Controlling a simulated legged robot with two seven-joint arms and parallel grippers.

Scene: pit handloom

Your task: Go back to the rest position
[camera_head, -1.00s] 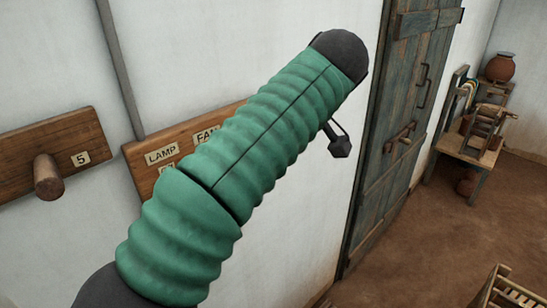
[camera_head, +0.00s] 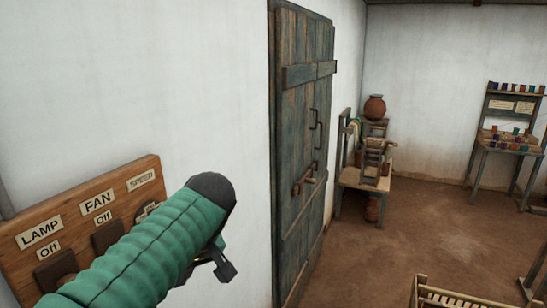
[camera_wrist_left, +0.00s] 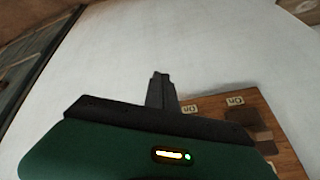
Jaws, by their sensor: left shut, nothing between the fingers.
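My left arm in its green sleeve comes in from the lower left in the head view. My right gripper is in neither view.
The wooden switch board (camera_head: 82,211) has LAMP and FAN labels, both with Off tags; my arm covers part of it. A plank door (camera_head: 300,130) is right of it. A wooden stand (camera_head: 365,178), clay pot (camera_head: 375,107) and shelf table (camera_head: 508,145) stand beyond open floor (camera_head: 400,235).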

